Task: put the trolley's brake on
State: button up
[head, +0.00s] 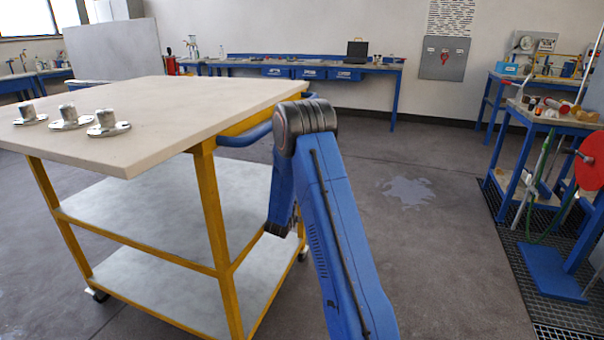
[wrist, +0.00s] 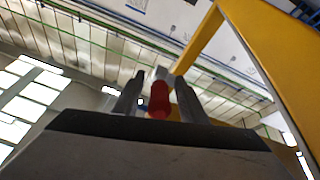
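The trolley (head: 165,108) has a cream top, a yellow frame and two grey lower shelves. Its blue push handle (head: 245,137) is at the right end. My arm reaches down beside that end, and my gripper is mostly hidden behind it in the head view. In the wrist view, which looks upward, my gripper (wrist: 159,95) has its two fingers apart. A red knob (wrist: 159,100), apparently the brake lever's, shows between them, with narrow gaps on both sides. Whether a finger touches it is hard to tell. A yellow frame bar (wrist: 265,50) is close on the right.
Three metal flanged vessels (head: 70,118) stand on the trolley's top at left. A caster (head: 97,295) shows under the front left corner. The floor right of my arm is open, with a pale wet-looking patch (head: 408,191). A bench (head: 555,115) and a red disc stand (head: 592,160) are at right.

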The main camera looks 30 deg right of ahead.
jog(key=s+a, duration=0.7)
jog(key=a, duration=0.2)
jog(key=shift+s+a, duration=0.3)
jog(key=shift+a, duration=0.1)
jog(key=shift+f, duration=0.1)
